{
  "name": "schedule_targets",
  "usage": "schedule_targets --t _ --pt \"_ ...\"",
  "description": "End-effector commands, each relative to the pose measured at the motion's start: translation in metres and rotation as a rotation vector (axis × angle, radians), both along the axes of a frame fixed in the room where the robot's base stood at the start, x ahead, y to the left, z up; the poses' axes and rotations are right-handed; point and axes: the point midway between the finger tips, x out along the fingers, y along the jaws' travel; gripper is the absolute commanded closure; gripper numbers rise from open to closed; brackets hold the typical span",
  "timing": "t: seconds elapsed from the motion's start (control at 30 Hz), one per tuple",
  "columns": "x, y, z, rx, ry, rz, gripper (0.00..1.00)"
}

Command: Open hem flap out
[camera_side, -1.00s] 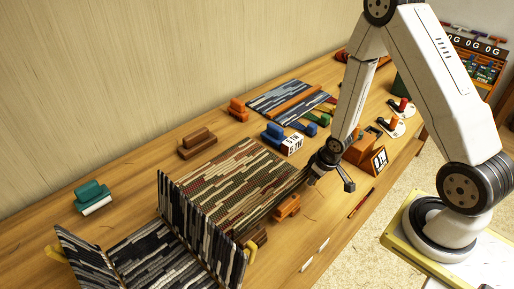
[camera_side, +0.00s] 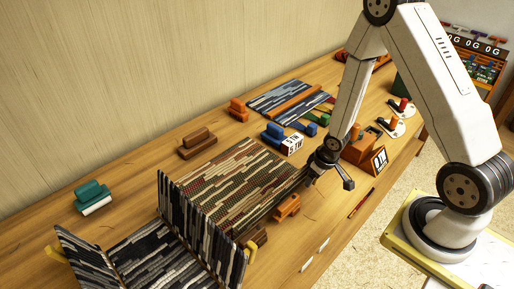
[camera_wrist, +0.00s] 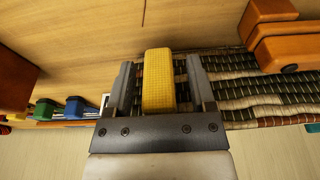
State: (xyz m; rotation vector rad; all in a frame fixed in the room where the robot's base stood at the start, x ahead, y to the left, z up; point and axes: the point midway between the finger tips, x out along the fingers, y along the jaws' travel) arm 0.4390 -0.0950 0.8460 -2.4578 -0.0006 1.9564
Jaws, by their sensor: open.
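A woven rag piece (camera_side: 235,180) with brown, green and cream stripes lies flat on the wooden table. Dark striped panels (camera_side: 200,232) stand up at its near left end. My gripper (camera_side: 328,180) is low at the right end of the flat piece. In the wrist view the open jaws (camera_wrist: 160,70) stand either side of a yellow tab (camera_wrist: 159,90), with a gap to each finger. In the side view this tab is hidden by my gripper. Other yellow tabs (camera_side: 251,249) show at the dark panels.
An orange block (camera_side: 287,206) sits close in front of the woven piece, left of my gripper. An orange box (camera_side: 360,147) with a sign stands to the right. A blue block (camera_side: 274,135) is behind. Open table lies at the front right.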

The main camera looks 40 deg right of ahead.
Motion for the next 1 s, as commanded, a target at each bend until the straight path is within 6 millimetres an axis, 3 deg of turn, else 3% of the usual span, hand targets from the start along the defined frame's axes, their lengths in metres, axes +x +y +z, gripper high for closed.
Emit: schedule_targets --t 0.7,1.0 --pt "-0.009 0.000 -0.008 -0.001 -0.164 -0.001 0.29" --pt "-0.018 -0.001 0.019 -0.002 -0.170 -0.001 0.29"
